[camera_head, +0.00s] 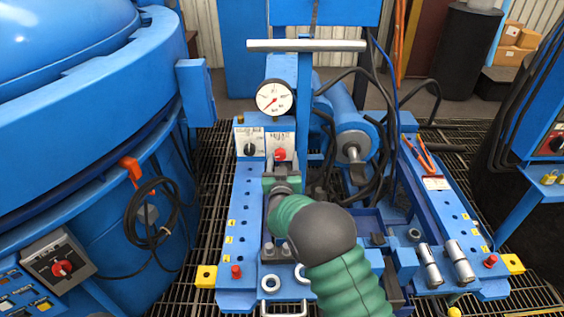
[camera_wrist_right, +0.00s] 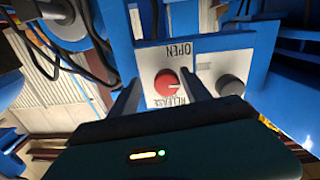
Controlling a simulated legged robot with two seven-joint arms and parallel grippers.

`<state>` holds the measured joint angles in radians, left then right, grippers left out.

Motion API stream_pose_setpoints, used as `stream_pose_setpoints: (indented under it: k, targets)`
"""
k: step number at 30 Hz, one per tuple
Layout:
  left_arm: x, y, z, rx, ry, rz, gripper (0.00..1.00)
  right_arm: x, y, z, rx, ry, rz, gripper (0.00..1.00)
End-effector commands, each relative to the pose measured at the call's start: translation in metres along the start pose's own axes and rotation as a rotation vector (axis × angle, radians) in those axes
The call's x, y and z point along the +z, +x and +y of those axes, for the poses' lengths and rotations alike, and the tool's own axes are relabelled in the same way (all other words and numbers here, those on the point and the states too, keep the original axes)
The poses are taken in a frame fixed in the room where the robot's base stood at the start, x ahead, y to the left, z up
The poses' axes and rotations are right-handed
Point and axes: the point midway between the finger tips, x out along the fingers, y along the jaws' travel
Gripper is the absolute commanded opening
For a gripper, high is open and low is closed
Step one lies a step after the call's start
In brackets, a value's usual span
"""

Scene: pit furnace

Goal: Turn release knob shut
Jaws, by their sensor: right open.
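The red release knob (camera_head: 280,154) sits on a white label plate on the front of the blue cart, below the pressure gauge. In the wrist view the red knob (camera_wrist_right: 168,82) shows face-on, with the upside-down words OPEN and RELEASE around it. My right gripper (camera_head: 281,164) is open and points at the knob. Its two fingers (camera_wrist_right: 162,88) stand either side of the knob in the wrist view; I cannot tell whether they touch it. My left gripper is not in view.
A black knob (camera_head: 250,149) is beside the red one on the same panel. A pressure gauge (camera_head: 274,98) and a white-topped T-bar (camera_head: 306,45) rise above. Black hoses (camera_head: 385,150) crowd the right. The large blue furnace (camera_head: 80,110) stands at left.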

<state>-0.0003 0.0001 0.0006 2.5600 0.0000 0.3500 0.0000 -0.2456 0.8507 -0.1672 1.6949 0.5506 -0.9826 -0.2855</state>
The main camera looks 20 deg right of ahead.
Motion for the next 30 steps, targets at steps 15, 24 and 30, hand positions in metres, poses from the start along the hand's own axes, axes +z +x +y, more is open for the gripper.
stream_pose_setpoints:
  k: [15, 24, 30]
  targets:
    - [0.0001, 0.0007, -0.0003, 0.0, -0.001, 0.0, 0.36, -0.0011, 0.0044, -0.0022, -0.003, 0.0, 0.0, 0.3]
    - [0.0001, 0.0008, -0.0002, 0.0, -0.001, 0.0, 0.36, -0.0003, 0.0046, -0.0022, -0.001, -0.002, -0.001, 0.0]
    - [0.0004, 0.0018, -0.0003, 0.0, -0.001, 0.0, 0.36, 0.0003, 0.0043, -0.0027, -0.002, 0.014, -0.002, 0.0]
